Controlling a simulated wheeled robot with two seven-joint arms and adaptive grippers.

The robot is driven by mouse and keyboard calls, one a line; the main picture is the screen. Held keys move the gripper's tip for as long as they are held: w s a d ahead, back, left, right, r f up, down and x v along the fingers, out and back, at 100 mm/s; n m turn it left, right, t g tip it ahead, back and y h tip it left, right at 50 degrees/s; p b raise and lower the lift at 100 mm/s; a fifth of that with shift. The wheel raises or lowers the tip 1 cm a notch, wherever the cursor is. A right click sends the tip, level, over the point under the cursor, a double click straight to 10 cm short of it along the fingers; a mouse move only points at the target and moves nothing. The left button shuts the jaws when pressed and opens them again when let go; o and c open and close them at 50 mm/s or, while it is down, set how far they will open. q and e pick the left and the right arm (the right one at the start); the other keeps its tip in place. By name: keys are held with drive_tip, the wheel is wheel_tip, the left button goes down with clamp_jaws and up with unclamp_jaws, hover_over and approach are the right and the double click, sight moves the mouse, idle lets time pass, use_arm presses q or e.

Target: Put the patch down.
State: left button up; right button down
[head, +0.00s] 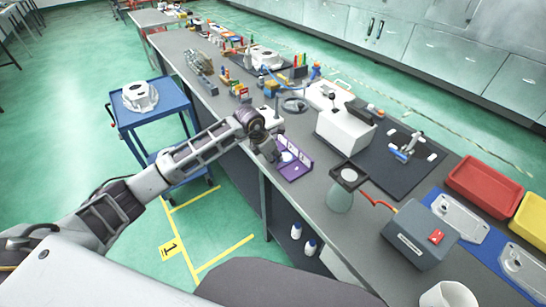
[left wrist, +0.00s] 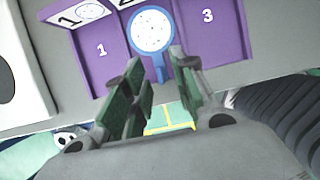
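The patch, a round white speckled disc (left wrist: 153,29) with a blue tab, is over the middle compartment of a purple tray (left wrist: 230,40) in the left wrist view. Compartments 1 and 3 flank it. My left gripper (left wrist: 161,68) points at it. Its green-padded fingers stand apart, with the blue tab between their tips and a gap seeming to show beside it. In the head view the disc (head: 287,156) shows at the purple tray (head: 297,172), beside my left gripper (head: 274,153). Whether the disc rests flat is unclear. My right gripper is not in view.
A white box (head: 345,130) and a dark mat (head: 385,172) lie right of the tray. A jar with a dark square top (head: 341,196) stands nearer. A grey unit with a red switch (head: 419,235) is at the right. A blue cart (head: 150,116) stands left of the bench.

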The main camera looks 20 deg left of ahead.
use_arm(q)
drive_tip(key=shift+s+a+r, duration=0.15)
drive_tip(key=shift+a+r, duration=0.05)
drive_tip(key=shift+r, duration=0.4)
drive_tip(key=v, duration=1)
drive_tip(key=shift+s+r+b, duration=0.2)
drive_tip(key=shift+r+b, duration=0.15)
drive_tip(key=shift+b, duration=0.1)
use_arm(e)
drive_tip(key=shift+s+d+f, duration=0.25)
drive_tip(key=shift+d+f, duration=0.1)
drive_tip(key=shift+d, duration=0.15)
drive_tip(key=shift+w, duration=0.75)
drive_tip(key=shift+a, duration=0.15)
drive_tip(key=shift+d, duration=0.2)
